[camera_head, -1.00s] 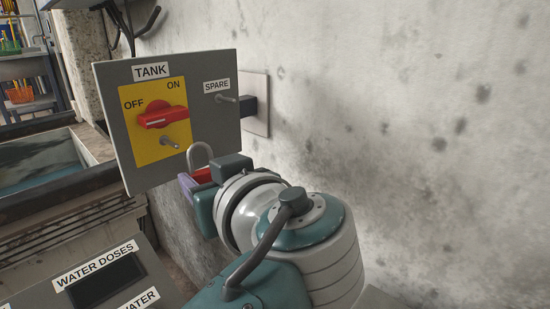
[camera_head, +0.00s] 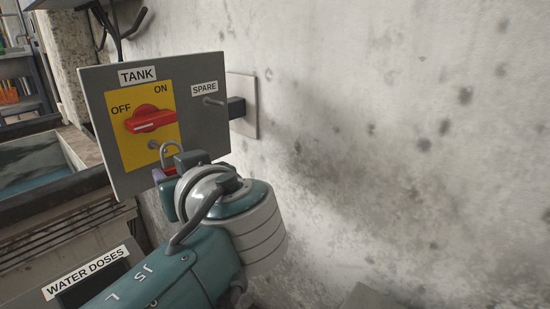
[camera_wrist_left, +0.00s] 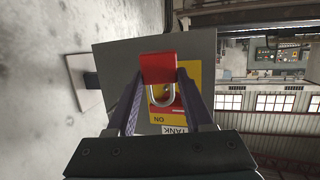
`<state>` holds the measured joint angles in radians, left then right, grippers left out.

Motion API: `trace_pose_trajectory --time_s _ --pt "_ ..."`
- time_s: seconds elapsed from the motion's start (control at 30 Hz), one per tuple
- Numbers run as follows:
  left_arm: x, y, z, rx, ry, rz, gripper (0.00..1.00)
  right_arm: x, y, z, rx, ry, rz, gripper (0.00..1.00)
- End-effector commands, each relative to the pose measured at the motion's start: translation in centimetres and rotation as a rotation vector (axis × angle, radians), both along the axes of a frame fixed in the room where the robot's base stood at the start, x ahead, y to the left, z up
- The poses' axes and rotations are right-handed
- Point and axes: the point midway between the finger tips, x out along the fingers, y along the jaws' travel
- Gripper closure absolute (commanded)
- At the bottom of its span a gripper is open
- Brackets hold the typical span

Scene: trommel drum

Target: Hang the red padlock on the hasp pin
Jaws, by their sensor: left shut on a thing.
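The red padlock (camera_wrist_left: 158,68) is held between the two fingers of my left gripper (camera_wrist_left: 157,78), which is shut on its body. In the head view its grey shackle (camera_head: 171,150) stands up above my left gripper (camera_head: 174,172), and little of the red body shows. The hasp pin (camera_head: 154,145) sticks out of the yellow plate (camera_head: 130,148) below the red OFF/ON knob (camera_head: 150,121). The shackle is just right of the pin in the picture; I cannot tell the gap in depth. My right gripper is not in view.
The grey TANK panel (camera_head: 98,115) stands out from the stained wall (camera_head: 380,130). A second pin, marked SPARE (camera_head: 213,101), is at its upper right. A WATER DOSES box (camera_head: 115,264) is at lower left. A water basin (camera_head: 35,165) lies behind at left.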

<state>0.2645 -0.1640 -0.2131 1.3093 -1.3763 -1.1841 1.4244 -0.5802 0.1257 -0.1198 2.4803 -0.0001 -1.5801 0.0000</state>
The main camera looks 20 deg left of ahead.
Motion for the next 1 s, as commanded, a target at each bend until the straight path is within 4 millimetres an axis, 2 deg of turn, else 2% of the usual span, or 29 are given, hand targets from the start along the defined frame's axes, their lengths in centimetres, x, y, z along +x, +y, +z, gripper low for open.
trace_pose_trajectory --time_s 0.4,0.6,1.0 --pt "1.1 2.6 -0.1 0.000 0.000 0.001 1.00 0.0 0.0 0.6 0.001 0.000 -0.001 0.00" --pt "1.4 3.5 -1.0 0.001 -0.002 0.001 1.00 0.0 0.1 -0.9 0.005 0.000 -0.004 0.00" --pt "1.5 3.7 -1.0 0.000 0.000 0.000 1.00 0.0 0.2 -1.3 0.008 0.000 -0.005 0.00"
